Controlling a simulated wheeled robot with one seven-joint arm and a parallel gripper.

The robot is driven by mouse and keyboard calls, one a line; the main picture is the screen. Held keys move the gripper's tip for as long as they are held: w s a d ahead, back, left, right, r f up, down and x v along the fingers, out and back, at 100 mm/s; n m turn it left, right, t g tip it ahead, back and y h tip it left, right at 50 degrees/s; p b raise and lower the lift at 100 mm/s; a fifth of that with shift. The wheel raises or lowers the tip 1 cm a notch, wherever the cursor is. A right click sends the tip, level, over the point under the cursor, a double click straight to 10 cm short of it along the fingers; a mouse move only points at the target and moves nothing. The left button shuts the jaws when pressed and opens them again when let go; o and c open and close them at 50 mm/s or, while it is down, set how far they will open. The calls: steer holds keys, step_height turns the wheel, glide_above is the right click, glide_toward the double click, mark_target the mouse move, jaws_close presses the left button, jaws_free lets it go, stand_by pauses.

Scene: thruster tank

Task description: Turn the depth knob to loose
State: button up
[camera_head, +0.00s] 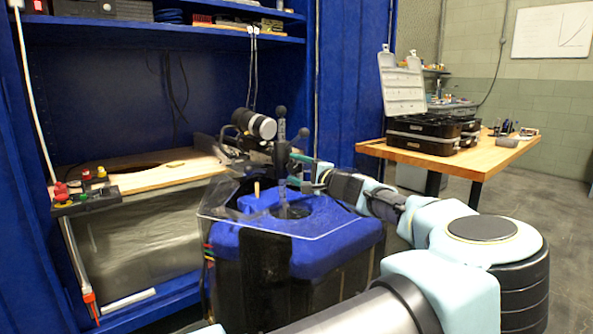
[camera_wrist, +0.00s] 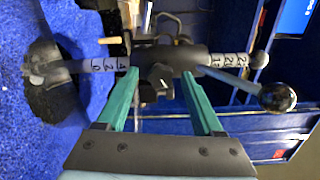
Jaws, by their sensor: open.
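The depth knob (camera_wrist: 160,76) is a small black knob on a collar around a post marked with numbers (camera_wrist: 228,60). In the wrist view it lies between the two green fingers of my gripper (camera_wrist: 158,70). The jaws are open, with a visible gap on each side of the knob. The fingertips reach up to the post. In the head view the post (camera_head: 282,145) stands upright on the blue tank lid, and my gripper (camera_head: 296,171) comes at it from the right. The knob cannot be made out there. Whether it is tight or loose cannot be told.
A wooden bench (camera_head: 160,172) with a control box (camera_head: 86,198) is left. A table (camera_head: 480,155) with black cases is behind right.

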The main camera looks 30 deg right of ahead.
steer(key=s, duration=0.3)
steer(key=s+d, duration=0.1)
steer(key=s, duration=0.3)
steer(key=s+d, duration=0.1)
steer(key=s, duration=0.2)
steer(key=shift+s, duration=0.3)
